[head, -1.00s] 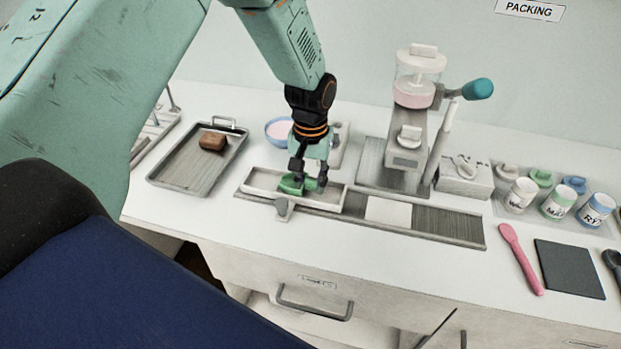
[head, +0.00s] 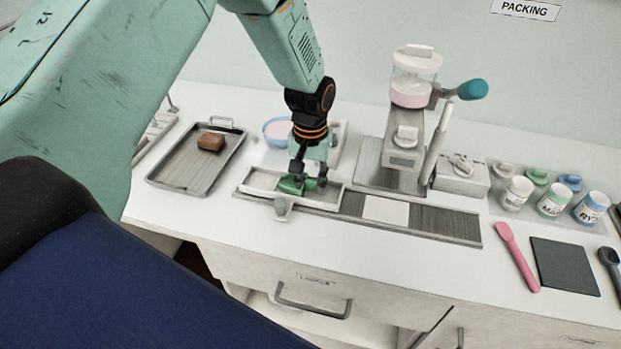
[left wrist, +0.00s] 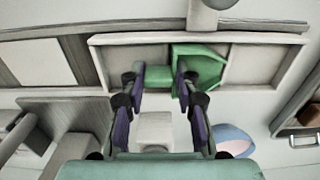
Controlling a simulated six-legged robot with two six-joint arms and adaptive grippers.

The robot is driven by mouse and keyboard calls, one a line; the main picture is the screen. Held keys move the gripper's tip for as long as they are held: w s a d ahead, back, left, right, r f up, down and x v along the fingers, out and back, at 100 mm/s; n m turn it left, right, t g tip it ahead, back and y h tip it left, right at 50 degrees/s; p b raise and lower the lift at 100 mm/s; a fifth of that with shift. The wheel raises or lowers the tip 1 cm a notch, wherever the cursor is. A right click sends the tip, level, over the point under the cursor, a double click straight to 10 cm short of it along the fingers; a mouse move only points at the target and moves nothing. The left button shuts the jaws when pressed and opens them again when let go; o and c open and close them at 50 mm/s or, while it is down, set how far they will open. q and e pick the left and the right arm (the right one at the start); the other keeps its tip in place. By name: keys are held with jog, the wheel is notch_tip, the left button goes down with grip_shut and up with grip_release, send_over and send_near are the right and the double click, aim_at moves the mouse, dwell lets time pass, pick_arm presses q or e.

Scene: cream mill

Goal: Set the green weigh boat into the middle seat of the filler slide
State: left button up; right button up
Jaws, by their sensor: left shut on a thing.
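The green weigh boat (head: 291,187) is at the middle of the long pale carriage of the filler slide (head: 261,193). In the left wrist view the boat (left wrist: 199,72) lies over the carriage's middle seat, between bare areas of the carriage (left wrist: 254,64) on both sides. My left gripper (head: 310,183) is shut on the boat's narrower end, and the wider part reaches past one finger. The fingers hide part of the boat. I cannot tell whether it rests on the seat floor or hangs just above it. My right gripper is not in view.
A metal tray (head: 180,178) with a brown block stands to the left. A blue bowl (head: 272,133) is behind the gripper. The filler (head: 405,140) stands to the right behind the rail (head: 447,223). Jars, a pink spatula (head: 517,258) and a dark mat (head: 566,267) are farther right.

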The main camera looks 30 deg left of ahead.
pick_arm(q)
jog(key=shift+s+f, duration=0.15)
jog(key=shift+f, duration=0.1)
jog(key=o, duration=0.9)
jog(key=shift+a, duration=0.1)
jog(key=shift+r, duration=0.15)
jog(key=shift+r+p, duration=2.7)
jog(key=shift+r, duration=0.3)
jog(key=shift+f, duration=0.1)
